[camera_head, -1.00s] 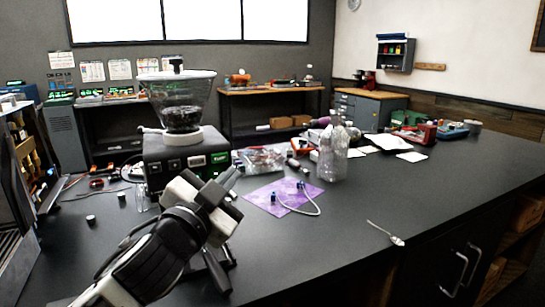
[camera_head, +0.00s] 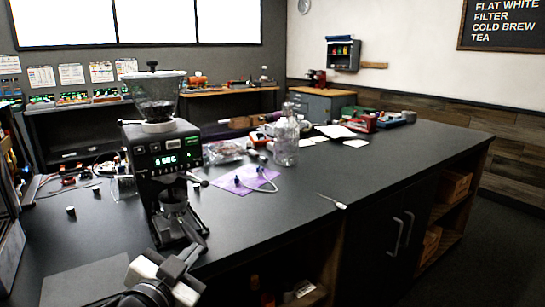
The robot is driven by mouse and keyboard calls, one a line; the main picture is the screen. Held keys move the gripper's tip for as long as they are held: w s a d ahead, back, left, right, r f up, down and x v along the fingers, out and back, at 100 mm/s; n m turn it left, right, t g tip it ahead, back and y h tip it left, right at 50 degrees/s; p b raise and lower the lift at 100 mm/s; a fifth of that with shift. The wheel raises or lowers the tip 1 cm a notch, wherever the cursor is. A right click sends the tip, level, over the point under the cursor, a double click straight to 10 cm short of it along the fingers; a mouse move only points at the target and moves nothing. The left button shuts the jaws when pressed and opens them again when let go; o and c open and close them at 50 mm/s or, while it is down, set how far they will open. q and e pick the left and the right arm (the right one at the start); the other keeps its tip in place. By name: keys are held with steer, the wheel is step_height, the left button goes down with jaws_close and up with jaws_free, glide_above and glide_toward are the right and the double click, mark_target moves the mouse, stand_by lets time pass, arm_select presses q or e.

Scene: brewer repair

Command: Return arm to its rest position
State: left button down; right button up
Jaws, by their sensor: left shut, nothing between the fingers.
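My left arm comes in at the bottom left, and its gripper (camera_head: 188,258) is low in the picture, in front of the brewer. Its fingers are shut and hold nothing. The brewer (camera_head: 165,158) is a black machine with a lit display and a clear hopper (camera_head: 155,98) on top. It stands upright on the dark counter (camera_head: 300,195). My gripper looks close to the brewer's base; I cannot tell whether they touch. My right gripper is not in view.
A purple mat (camera_head: 245,180) with a cable lies right of the brewer, with a clear bottle (camera_head: 286,140) behind it. A spoon (camera_head: 332,201) lies near the front edge. A dark flat panel (camera_head: 85,284) is at lower left.

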arm_select(q)
steer(key=s+f+n+g, duration=0.2)
steer(key=s+f+g, duration=0.1)
steer(key=s+f, duration=0.7)
steer(key=s+f+n+g+y, duration=0.1)
steer(key=s+f+n+g, duration=0.2)
steer(key=s+f, duration=0.8)
step_height(320, 180, down, 8)
steer(key=shift+a+r, duration=0.2)
steer(key=shift+a, duration=0.1)
stand_by(1.4)
